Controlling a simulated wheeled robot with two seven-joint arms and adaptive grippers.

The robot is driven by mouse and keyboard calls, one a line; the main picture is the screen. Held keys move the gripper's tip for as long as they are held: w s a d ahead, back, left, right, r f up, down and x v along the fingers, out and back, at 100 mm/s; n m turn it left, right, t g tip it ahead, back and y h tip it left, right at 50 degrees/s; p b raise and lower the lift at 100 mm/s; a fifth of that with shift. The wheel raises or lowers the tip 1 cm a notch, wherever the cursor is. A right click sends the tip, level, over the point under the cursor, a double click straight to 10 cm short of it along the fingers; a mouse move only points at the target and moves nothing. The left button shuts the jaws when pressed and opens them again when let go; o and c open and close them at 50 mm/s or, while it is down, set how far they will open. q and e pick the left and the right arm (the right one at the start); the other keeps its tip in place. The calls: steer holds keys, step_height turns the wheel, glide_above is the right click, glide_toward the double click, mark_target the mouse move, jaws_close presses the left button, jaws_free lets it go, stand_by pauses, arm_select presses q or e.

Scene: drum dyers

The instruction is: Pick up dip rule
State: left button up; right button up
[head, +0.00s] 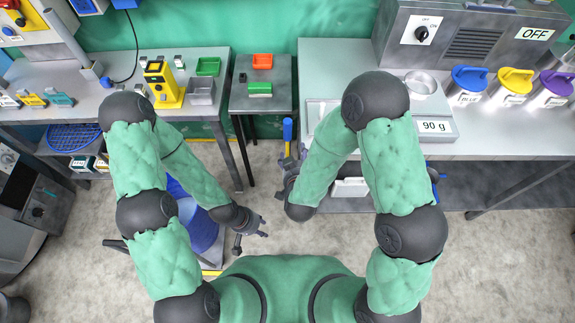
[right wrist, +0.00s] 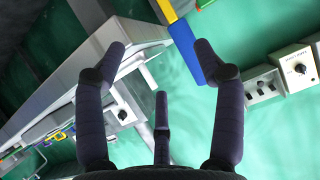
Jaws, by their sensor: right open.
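A flat bar with a blue end and a yellow part, which looks like the dip rule, shows in the right wrist view (right wrist: 186,50). Its blue end lies close to the right fingertip there. In the head view a blue upright piece (head: 287,130), probably the same bar, stands beside the small middle table, just beyond my right gripper (head: 291,166). My right gripper is open, with its fingers (right wrist: 160,60) spread; I cannot tell whether one touches the bar. My left gripper (head: 251,237) is open and empty over the floor, near a blue drum (head: 203,232).
The small middle table (head: 268,103) holds an orange tray (head: 262,61) and a green block (head: 260,89). The right bench (head: 500,148) carries a scale reading 90 g (head: 432,127) and lidded pots (head: 512,84). The left bench (head: 100,103) holds a yellow device (head: 163,88).

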mark_target(290, 135)
steer(key=shift+t, duration=0.8)
steer(key=shift+w+a+f+b, duration=0.2)
steer(key=shift+w+a+b, duration=0.15)
steer(key=shift+w, duration=1.45)
steer(key=shift+w+a+f+b, duration=0.25)
steer(key=shift+w+b, duration=0.15)
steer(key=shift+w, duration=1.35)
steer(key=shift+w+a+f+b, duration=0.2)
steer(key=shift+w+a+b, duration=0.15)
steer(key=shift+w, duration=1.45)
steer(key=c, duration=1.2)
